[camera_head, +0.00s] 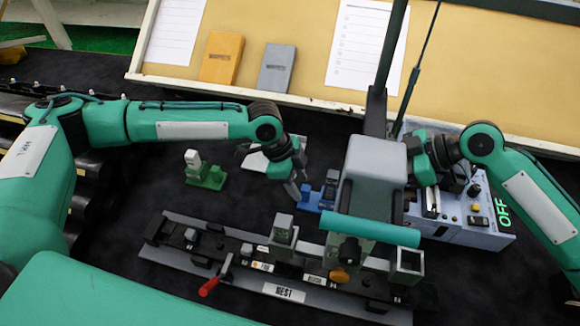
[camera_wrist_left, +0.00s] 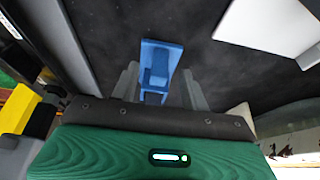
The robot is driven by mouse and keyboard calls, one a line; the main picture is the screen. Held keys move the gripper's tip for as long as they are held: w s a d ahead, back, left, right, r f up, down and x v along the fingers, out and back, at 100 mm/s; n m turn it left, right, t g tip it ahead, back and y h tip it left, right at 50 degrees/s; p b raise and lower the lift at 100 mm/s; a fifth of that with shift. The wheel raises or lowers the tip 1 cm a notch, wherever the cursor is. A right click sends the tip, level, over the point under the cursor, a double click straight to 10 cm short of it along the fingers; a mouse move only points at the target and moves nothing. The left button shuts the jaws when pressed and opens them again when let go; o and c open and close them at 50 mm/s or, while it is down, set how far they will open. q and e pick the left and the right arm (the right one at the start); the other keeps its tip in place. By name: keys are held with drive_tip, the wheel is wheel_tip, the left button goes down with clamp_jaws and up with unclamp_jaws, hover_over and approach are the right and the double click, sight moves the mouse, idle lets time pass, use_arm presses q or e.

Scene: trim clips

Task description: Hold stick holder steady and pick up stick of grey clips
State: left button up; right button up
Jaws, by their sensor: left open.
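A small blue stick holder (camera_head: 308,198) stands on the dark table, just right of my left gripper (camera_head: 298,187). A dark grey block (camera_head: 331,180) shows at its right end; I cannot tell whether it is the stick of grey clips. In the left wrist view the blue holder (camera_wrist_left: 160,55) lies ahead of and between the fingers of my open left gripper (camera_wrist_left: 160,78); contact is not clear. A green holder (camera_head: 206,178) with a pale block upright in it stands to the left. My right gripper (camera_head: 425,165) is beside the grey column, its fingers not clearly visible.
A long fixture (camera_head: 280,268) with a red-handled lever spans the front. A grey machine column (camera_head: 372,175) with a teal bar rises at centre right. A control box (camera_head: 468,215) marked OFF stands at right. A white plate (camera_head: 272,155) lies behind my left gripper.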

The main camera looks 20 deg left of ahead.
use_arm(q)
drive_tip(key=shift+x, duration=0.9)
clamp_jaws()
